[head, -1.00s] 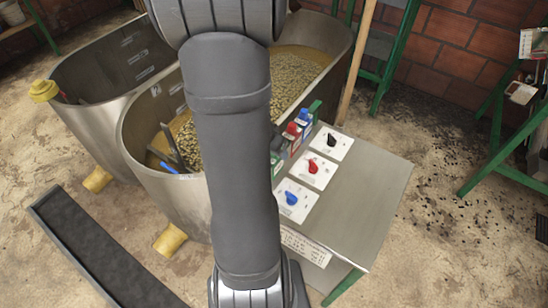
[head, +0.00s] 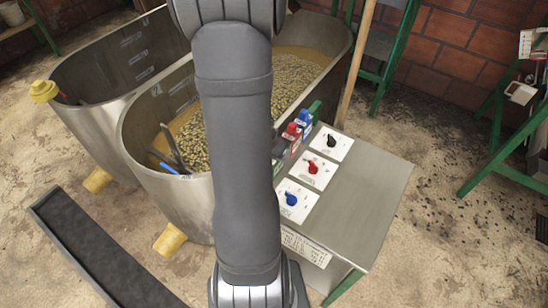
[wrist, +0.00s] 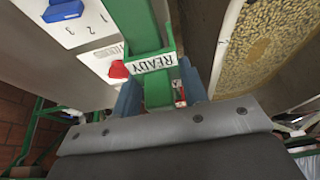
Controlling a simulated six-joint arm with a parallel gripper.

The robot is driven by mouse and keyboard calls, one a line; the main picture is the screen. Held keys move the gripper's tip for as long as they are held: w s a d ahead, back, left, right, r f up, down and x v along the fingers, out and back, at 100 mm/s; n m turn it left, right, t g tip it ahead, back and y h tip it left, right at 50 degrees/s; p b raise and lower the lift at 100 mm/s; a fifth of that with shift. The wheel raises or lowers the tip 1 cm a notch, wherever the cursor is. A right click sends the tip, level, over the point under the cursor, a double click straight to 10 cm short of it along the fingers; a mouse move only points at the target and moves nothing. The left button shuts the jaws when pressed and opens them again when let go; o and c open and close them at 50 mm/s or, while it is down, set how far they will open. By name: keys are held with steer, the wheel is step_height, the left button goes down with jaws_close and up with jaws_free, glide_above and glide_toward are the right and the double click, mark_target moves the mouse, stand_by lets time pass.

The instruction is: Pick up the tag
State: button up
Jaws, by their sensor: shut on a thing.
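The tag is a small white plate with the black word READY (wrist: 153,63), upside down in the wrist view. It lies across a green bar. My gripper (wrist: 160,90) has one blue-grey finger on each side, just below the tag in the picture, and is shut on the tag. The exact contact between fingers and tag is hard to make out. In the head view my arm hides the gripper and this tag.
A metal table (head: 368,190) carries plates with a black knob (head: 332,140), a red knob (head: 312,168) and a blue knob (head: 291,199). Left of it stand metal tanks (head: 165,205), one holding beans (head: 290,80). A dark trough (head: 100,255) lies on the floor.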

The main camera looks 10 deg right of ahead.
steer(key=shift+r, duration=0.1)
steer(key=shift+r, duration=0.6)
steer(key=r, duration=0.3)
steer(key=shift+s+d, duration=0.1)
steer(key=shift+d, duration=0.1)
steer(key=s+d+r, duration=0.7)
steer(key=s+d, duration=0.1)
steer(key=w+d+r+m, duration=0.1)
steer(key=w+d, duration=0.3)
steer(key=w, duration=0.9)
steer(key=w+d+r+m, duration=0.15)
steer(key=w+d, duration=0.25)
steer(key=w, duration=0.9)
steer(key=n, duration=0.3)
glide_above(287, 114)
step_height(287, 114, down, 10)
steer(key=shift+m, duration=0.25)
steer(key=shift+s+a+f, duration=0.1)
steer(key=shift+f, duration=2.95)
steer(key=shift+s+a+f, duration=0.1)
steer(key=shift+f, duration=2.95)
